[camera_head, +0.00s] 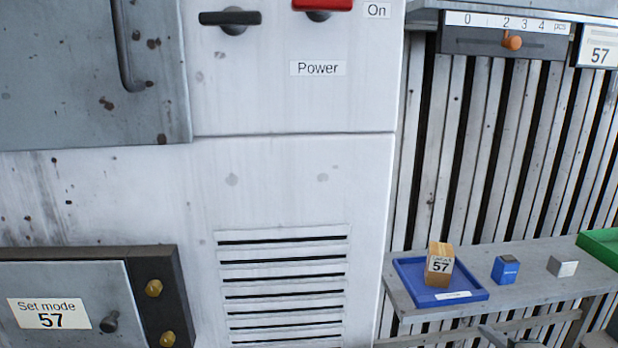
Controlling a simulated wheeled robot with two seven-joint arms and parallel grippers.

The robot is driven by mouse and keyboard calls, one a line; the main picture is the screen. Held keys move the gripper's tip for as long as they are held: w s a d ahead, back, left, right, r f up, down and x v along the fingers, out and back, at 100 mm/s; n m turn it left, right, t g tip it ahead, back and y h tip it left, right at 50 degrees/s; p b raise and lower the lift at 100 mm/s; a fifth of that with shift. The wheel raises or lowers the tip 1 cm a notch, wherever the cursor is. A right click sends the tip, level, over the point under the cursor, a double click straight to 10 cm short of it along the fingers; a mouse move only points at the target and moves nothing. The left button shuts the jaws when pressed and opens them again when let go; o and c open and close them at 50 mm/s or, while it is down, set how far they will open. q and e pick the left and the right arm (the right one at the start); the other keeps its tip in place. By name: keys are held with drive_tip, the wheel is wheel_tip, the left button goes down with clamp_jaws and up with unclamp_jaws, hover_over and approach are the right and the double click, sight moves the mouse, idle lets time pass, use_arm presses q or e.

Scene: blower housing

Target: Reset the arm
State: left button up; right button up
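My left gripper is not in view. A small grey mechanical part (508,338) shows at the bottom edge on the right, below the shelf. It seems to be the top of my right gripper, mostly cut off by the frame, and I cannot see whether it is open or holds anything. It appears apart from the things on the shelf.
A white cabinet (285,180) has a black handle, a red power switch (322,5) and a "Set mode 57" panel (60,310). A grey shelf (520,260) bears a blue tray (412,278) with a wooden block (440,265), a blue block (506,270), a metal block (563,266) and a green tray (600,245). An orange-knobbed slider (511,41) is above.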

drive_tip(key=s+a+f+m+g, duration=0.3)
drive_tip(key=s+a+f+m, duration=0.15)
drive_tip(key=s+f, duration=0.5)
drive_tip(key=s+a+f+m+g+y, duration=0.1)
drive_tip(key=s+a+f+m+g, duration=0.35)
drive_tip(key=s+f, duration=0.5)
drive_tip(key=s+a+f+m+g, duration=0.2)
drive_tip(key=s+a+f+m, duration=0.3)
drive_tip(key=s+f, duration=0.45)
drive_tip(key=w+a+f+t, duration=0.1)
drive_tip(key=w+f, duration=0.2)
drive_tip(key=f, duration=0.8)
drive_tip(key=w+a+f, duration=0.1)
drive_tip(key=w+f, duration=0.1)
drive_tip(key=f, duration=0.8)
drive_tip(key=s+f, duration=0.3)
drive_tip(key=f, duration=0.5)
drive_tip(key=s+a+f+t+y, duration=0.1)
drive_tip(key=s+f, duration=0.2)
drive_tip(key=f, duration=0.4)
drive_tip(key=shift+s+f+y, duration=0.2)
drive_tip(key=shift+f+y, duration=0.1)
drive_tip(key=shift+f, duration=0.1)
drive_tip(key=shift+s, duration=0.1)
